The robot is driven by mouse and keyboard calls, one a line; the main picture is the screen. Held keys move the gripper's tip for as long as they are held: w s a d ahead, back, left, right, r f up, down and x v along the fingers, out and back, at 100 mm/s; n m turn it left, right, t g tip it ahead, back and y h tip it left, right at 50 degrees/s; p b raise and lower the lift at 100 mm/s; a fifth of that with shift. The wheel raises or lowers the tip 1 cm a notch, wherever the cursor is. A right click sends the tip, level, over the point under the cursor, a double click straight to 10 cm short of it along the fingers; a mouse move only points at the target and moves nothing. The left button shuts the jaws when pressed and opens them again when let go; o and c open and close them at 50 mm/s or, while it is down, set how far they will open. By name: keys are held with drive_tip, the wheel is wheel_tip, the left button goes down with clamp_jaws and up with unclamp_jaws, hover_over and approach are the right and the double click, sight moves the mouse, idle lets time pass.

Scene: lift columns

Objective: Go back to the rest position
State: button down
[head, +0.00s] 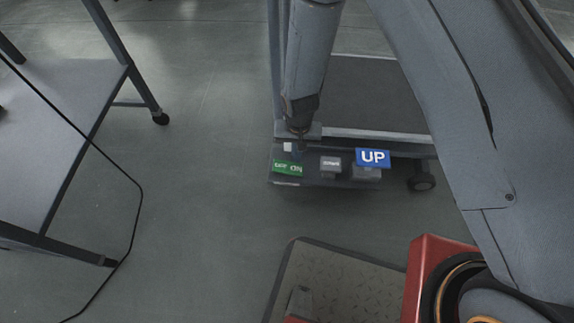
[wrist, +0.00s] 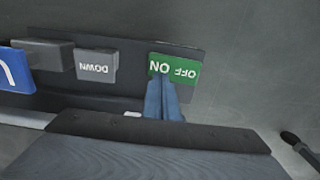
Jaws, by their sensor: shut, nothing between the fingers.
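My gripper (head: 299,142) points down at the left end of a dark control panel (head: 312,184) in the head view. Its bluish fingers (wrist: 163,98) are together and empty in the wrist view. Their tips are at the lower edge of the green OFF/ON switch (head: 287,168), which shows upside down in the wrist view (wrist: 174,68). I cannot tell whether they touch it. The grey DOWN button (head: 331,164) and the blue UP sign (head: 373,158) are to the right of the switch in the head view.
A grey lift platform (head: 365,95) stands behind the panel, with a caster (head: 422,182) at its right. A wheeled table (head: 65,85) is at the left, with a black cable hanging beside it. The floor (head: 205,180) between is clear.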

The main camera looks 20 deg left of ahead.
drive_tip(key=shift+r+p, duration=0.45)
drive_tip(key=shift+r, duration=0.3)
drive_tip(key=s+d+r+n, duration=0.1)
drive_tip(key=s+r, duration=0.1)
drive_tip(key=r, duration=0.9)
drive_tip(key=s+d+r+n, duration=0.1)
drive_tip(key=s+r, duration=0.1)
drive_tip(key=r, duration=0.9)
drive_tip(key=s+d+r+n, duration=0.2)
drive_tip(key=s+d+r, duration=0.7)
drive_tip(key=s+r, duration=0.4)
drive_tip(key=d+r+m+p, duration=0.3)
drive_tip(key=d+r+p, duration=0.7)
drive_tip(key=r+p, duration=0.4)
drive_tip(key=w+d+r+m+p, duration=0.1)
drive_tip(key=d+r+m+p, duration=0.2)
drive_tip(key=d+r+p, duration=0.8)
wheel_tip(320, 180, up, 4)
drive_tip(key=p, duration=0.4)
drive_tip(key=shift+d+f+m, duration=0.15)
drive_tip(key=shift+f+m, duration=0.1)
drive_tip(key=shift+m, duration=0.05)
